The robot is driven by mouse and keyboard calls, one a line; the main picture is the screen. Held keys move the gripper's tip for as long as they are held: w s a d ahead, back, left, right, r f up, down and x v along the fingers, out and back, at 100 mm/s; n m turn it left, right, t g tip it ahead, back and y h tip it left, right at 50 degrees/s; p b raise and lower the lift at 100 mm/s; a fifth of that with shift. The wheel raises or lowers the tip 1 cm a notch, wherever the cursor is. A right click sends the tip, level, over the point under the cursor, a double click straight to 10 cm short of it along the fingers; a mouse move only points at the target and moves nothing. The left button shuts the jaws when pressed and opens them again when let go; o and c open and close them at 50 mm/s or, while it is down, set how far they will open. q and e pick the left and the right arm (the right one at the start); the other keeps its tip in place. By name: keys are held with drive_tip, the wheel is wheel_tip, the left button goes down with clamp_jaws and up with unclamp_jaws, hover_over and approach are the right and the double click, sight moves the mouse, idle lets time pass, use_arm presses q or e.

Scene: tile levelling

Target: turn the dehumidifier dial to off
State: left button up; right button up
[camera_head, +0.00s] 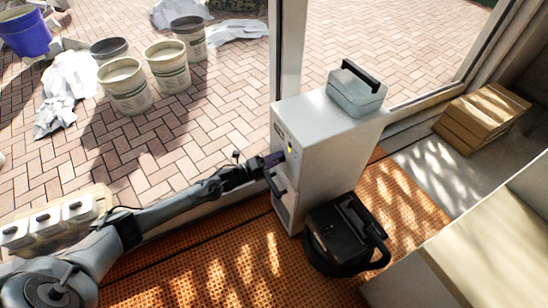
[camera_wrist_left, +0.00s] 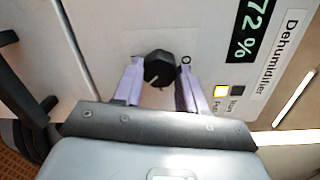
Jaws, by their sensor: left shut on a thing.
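The dehumidifier (camera_head: 318,150) is a tall white box standing by the window frame. Its black round dial (camera_wrist_left: 159,67) shows in the left wrist view, with a pale pointer line and a small mark like an "O" to its right. My left gripper (camera_head: 274,159) reaches the front panel from the left. In the left wrist view its two purple fingers (camera_wrist_left: 160,76) stand on either side of the dial, shut on it. In the head view the gripper hides the dial. My right gripper is in neither view.
A grey box (camera_head: 355,92) sits on top.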

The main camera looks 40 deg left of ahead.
use_arm(q)
drive_tip(key=shift+a+f+n+h+p, duration=0.1)
drive_tip(key=shift+n+h+p, duration=0.45)
drive_tip(key=shift+n, duration=6)
drive_tip(key=shift+f+n+h+p, duration=0.1)
drive_tip(key=shift+n+h+p, duration=0.4)
drive_tip(key=shift+n, duration=6.05)
drive_tip(key=o, duration=1.1)
drive_tip(key=shift+r, duration=0.1)
drive_tip(key=shift+c, duration=0.2)
